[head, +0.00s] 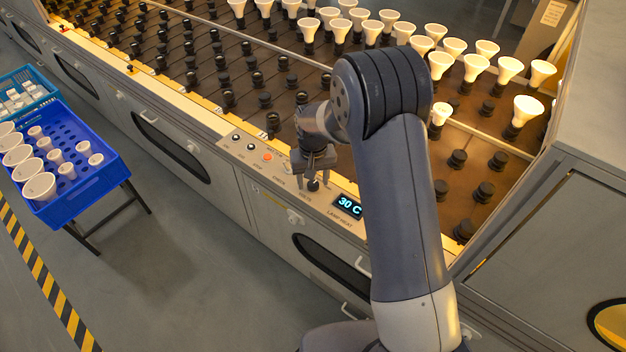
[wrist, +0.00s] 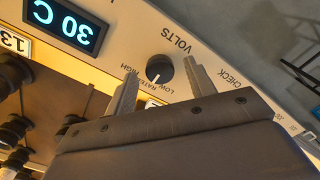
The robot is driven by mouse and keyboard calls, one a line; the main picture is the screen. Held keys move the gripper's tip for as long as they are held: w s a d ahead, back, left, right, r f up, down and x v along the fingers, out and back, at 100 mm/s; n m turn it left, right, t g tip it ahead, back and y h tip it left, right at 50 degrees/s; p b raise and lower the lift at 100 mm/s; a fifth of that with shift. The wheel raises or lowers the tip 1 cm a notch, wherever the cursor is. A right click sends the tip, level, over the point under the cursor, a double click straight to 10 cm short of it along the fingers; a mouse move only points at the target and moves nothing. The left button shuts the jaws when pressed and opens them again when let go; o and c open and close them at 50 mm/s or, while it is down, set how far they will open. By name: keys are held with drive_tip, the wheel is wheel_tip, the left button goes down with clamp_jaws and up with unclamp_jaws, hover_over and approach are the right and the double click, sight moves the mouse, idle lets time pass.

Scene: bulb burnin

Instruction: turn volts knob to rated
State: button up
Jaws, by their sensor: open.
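The volts knob (wrist: 160,70) is small, round and black, on the pale control panel beside the word VOLTS, which shows inverted in the wrist view. Its white pointer line faces the lower left of that picture, toward the small LOW, RATED and HIGH lettering, partly hidden by a finger. I cannot tell which mark it meets. My gripper (wrist: 159,66) is open, with one finger on each side of the knob and visible gaps to it. In the head view my gripper (head: 313,172) points down over the panel, and the knob (head: 313,186) shows below it.
A display (head: 348,206) reading 30 C sits right of the knob. An orange button (head: 267,157) and other small controls are to the left. Behind the panel is a rack with black sockets and lit bulbs (head: 527,108). A blue crate (head: 100,185) stands at left.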

sight(313, 184)
wheel_tip(313, 184, up, 10)
idle(0.4)
wheel_tip(313, 184, down, 11)
drive_tip(key=shift+r, duration=0.1)
idle(0.5)
idle(0.5)
